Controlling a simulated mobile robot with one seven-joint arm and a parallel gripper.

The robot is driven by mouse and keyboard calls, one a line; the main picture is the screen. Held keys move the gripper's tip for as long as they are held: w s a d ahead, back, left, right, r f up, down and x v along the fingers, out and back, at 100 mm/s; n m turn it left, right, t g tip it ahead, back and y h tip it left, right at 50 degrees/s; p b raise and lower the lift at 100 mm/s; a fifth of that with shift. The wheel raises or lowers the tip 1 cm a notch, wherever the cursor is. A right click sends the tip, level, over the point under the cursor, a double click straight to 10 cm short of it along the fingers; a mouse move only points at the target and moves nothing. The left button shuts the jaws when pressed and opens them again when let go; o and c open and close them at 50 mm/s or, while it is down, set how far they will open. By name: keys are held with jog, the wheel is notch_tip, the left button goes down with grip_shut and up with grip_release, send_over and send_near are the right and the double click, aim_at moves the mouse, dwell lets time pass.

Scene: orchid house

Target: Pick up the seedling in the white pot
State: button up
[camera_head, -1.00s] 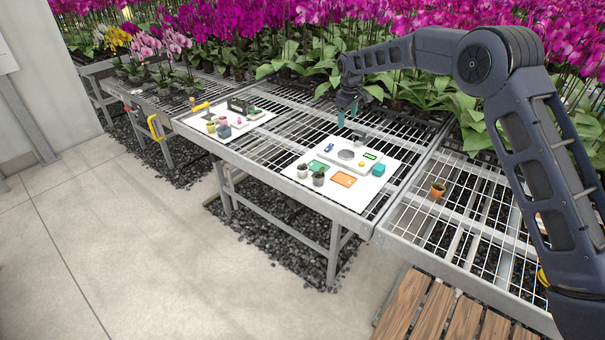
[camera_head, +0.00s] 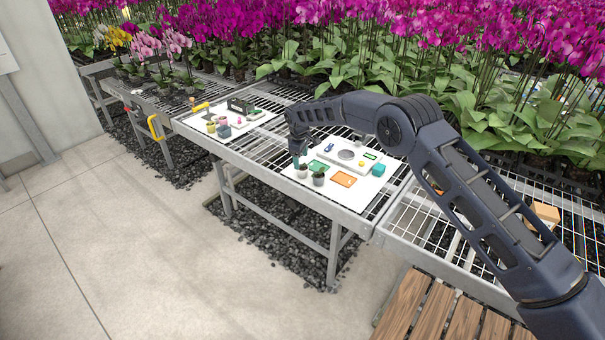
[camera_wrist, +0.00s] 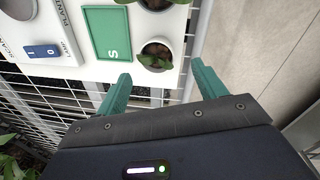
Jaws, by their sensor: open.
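The seedling in the white pot (camera_head: 303,173) stands upright on a white board at the front edge of the bench. In the wrist view its pot (camera_wrist: 145,65) shows from above with green leaves over dark soil. My gripper (camera_wrist: 161,78) is open and empty, with teal fingers on either side of the near pot in the picture. In the head view my gripper (camera_head: 296,160) hangs just above and behind the pot.
A green S mat (camera_wrist: 108,32) lies beside the pots. A second white board (camera_head: 243,133) with small objects lies left. Orchids (camera_head: 400,100) stand behind.

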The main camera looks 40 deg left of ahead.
aim_at(302, 169)
jog(key=shift+w+f, duration=0.2)
jog(key=shift+f, duration=0.85)
jog(key=shift+w+f, duration=0.2)
jog(key=shift+f, duration=0.85)
jog(key=shift+w+f, duration=0.2)
jog(key=shift+f, duration=0.85)
jog(key=c, duration=1)
jog(key=shift+c, duration=0.2)
jog(key=shift+r, duration=0.15)
